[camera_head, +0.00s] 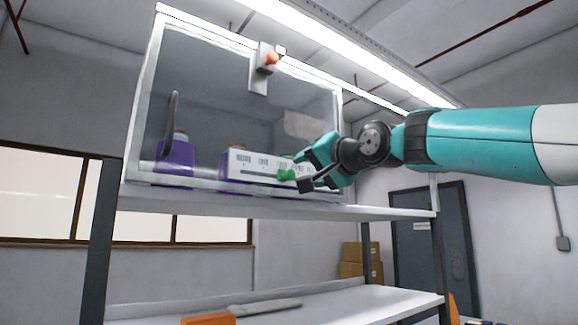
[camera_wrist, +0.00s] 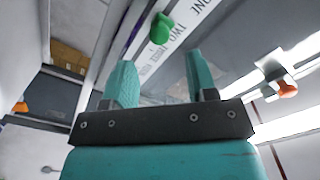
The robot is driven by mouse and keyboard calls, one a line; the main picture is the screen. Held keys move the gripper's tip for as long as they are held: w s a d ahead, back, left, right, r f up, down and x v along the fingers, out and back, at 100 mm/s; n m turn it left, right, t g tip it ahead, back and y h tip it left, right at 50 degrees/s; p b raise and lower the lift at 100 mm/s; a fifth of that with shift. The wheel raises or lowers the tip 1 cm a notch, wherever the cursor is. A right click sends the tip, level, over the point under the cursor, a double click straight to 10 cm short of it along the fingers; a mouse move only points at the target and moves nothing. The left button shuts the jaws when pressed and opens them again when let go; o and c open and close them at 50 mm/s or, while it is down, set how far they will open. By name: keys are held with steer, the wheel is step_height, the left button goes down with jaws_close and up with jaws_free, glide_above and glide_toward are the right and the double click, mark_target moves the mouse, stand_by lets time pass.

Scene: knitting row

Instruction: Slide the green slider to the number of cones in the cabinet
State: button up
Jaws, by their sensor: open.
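The glass-fronted cabinet (camera_head: 150,90) stands on the shelf in the head view. Through the glass I see a purple cone-like thing (camera_head: 176,158) at the left. More purple (camera_head: 233,186) shows around the left end of the white label strip (camera_head: 262,163) and is partly hidden. The green slider (camera_head: 287,174) is near the strip's right end. In the wrist view the green slider (camera_wrist: 161,28) sits by printed words, among them "TWO" and "ONE". My gripper (camera_head: 303,176) is close to the slider. Its fingers (camera_wrist: 161,78) are apart, with the slider beyond their tips.
An orange knob (camera_head: 271,60) on a bracket is at the cabinet's top. The shelf (camera_head: 280,209) runs under the cabinet. Cardboard boxes (camera_head: 362,262) and a dark door (camera_head: 432,245) are behind.

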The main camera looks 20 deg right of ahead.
mark_target(292, 174)
steer(key=p+x, duration=0.2)
steer(key=x, duration=0.5)
steer(key=shift+w+p, duration=0.2)
steer(key=shift+p, duration=0.2)
jaws_close()
